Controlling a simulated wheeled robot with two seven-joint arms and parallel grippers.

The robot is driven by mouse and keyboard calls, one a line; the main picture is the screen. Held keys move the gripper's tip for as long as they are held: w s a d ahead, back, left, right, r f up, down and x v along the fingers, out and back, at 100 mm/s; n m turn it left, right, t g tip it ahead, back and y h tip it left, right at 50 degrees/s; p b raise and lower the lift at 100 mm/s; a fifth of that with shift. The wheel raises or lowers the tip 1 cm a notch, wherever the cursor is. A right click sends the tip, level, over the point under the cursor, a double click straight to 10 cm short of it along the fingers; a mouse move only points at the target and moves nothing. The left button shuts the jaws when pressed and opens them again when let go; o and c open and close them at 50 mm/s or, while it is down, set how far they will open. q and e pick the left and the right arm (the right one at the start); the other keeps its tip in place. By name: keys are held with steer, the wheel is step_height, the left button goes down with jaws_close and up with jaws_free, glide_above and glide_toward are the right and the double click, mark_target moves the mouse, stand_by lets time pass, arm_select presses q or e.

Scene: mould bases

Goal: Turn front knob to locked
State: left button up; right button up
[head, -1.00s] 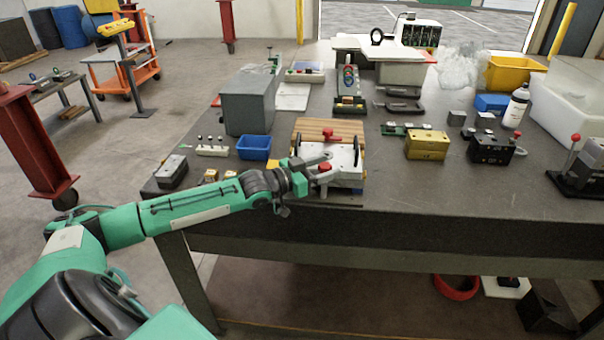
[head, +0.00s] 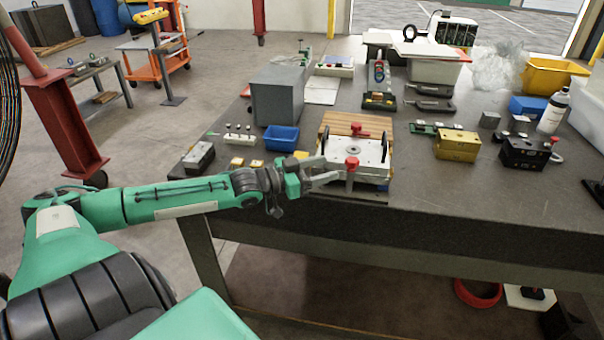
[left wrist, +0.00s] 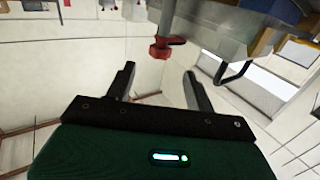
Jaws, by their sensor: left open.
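The mould base (head: 345,172) is a pale plate block at the front of the bench, with a wooden board behind it. The front knob (head: 352,163) is red and sits on its near side; a second red knob (head: 360,134) is at its far side. My left gripper (head: 333,168) is open, just left of the front knob, with its fingers pointing towards it. In the left wrist view the red front knob (left wrist: 159,50) shows beyond and between the two open fingertips (left wrist: 159,72), apart from both. My right gripper is out of sight.
A blue bin (head: 281,138) and a grey box (head: 277,97) stand left of the mould base. A yellow block (head: 458,146) and a black block (head: 525,154) stand to the right. The bench front right of the mould base is clear.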

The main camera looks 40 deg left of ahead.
arm_select(q)
steer(key=p+v, duration=0.1)
steer(key=v, duration=0.4)
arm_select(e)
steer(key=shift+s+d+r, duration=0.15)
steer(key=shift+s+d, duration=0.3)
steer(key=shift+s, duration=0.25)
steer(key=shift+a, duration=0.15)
